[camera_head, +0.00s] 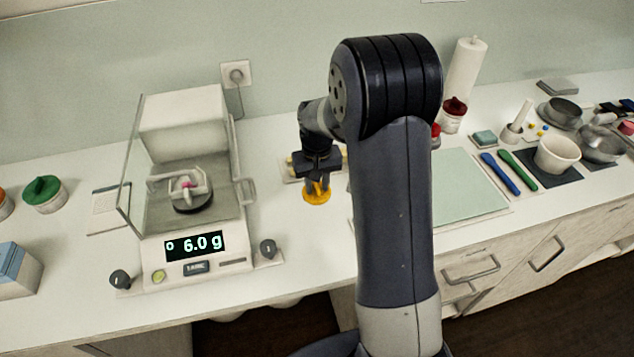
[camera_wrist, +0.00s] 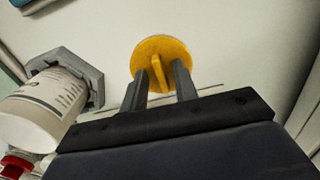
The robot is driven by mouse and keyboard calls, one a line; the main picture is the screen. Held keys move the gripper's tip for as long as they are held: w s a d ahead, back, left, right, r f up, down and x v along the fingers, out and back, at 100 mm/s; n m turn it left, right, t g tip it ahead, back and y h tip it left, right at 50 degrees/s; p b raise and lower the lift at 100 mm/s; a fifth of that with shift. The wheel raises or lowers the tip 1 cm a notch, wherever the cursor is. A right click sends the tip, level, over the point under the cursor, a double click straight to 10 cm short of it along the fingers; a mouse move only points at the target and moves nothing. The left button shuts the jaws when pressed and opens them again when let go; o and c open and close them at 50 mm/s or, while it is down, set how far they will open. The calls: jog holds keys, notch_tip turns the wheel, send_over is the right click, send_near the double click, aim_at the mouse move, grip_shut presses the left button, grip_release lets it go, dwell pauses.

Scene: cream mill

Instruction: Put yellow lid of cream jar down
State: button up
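The yellow lid (camera_head: 317,197) lies on the white counter, to the right of the balance. In the wrist view it is a round yellow disc (camera_wrist: 175,49) with an upright tab grip. My gripper (camera_wrist: 160,68) is right at the lid, its two fingers on either side of the tab. Narrow gaps show between the fingers and the tab, so it looks open. In the head view my gripper (camera_head: 318,180) is just above the lid, and my arm hides part of the counter. I cannot make out the cream jar for certain.
A balance (camera_head: 195,245) reading 6.0 g, with a glass shield, stands to the left. A pale green mat (camera_head: 465,185) lies to the right, with blue and green spatulas (camera_head: 500,172) beyond it. In the wrist view, a white labelled container (camera_wrist: 45,105) is close by in a grey holder.

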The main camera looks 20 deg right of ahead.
aim_at(317, 185)
notch_tip(317, 185, up, 12)
jog(key=shift+r+b, duration=0.15)
jog(key=shift+b, duration=0.2)
dwell(1.5)
